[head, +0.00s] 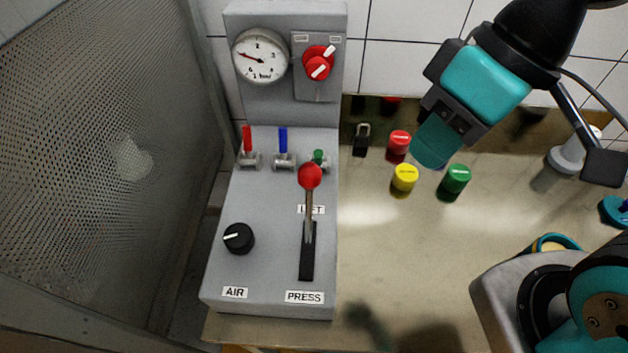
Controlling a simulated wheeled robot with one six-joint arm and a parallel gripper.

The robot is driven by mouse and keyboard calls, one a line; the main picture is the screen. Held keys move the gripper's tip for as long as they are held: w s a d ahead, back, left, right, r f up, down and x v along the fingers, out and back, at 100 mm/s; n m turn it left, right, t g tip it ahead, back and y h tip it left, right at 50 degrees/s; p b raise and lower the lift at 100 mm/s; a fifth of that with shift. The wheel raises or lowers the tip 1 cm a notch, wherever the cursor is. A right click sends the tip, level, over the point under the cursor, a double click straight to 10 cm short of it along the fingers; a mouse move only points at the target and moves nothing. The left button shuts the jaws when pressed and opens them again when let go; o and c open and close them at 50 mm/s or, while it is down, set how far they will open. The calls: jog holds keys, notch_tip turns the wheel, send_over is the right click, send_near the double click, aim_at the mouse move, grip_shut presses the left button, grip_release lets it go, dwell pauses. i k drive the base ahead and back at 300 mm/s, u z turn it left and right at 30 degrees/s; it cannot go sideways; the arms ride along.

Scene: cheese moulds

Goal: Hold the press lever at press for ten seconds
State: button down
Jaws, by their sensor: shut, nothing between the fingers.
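The press lever (310,177) has a red ball knob on a thin metal shaft. It rises from a black slot (307,262) in the grey control console (270,225). A LIFT label (312,210) is at the slot's far end and a PRESS label (304,297) at its near end. The knob appears beyond the LIFT label, but the exact lever angle is hard to tell from above. My gripper (434,145) is teal and dark grey, shut and empty. It is to the right of the lever, apart from it, above the counter and small capped containers.
Red (399,141), yellow (404,178) and green (455,179) capped containers and a padlock (362,139) stand right of the console. The console carries a gauge (260,57), a red rotary switch (318,66), coloured valves and an AIR knob (239,238). A perforated metal panel (100,130) stands left.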

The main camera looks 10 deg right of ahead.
aim_at(309, 175)
jog(key=k, duration=0.5)
jog(key=z, duration=1.35)
jog(key=i, duration=0.45)
jog(key=u, duration=2.2)
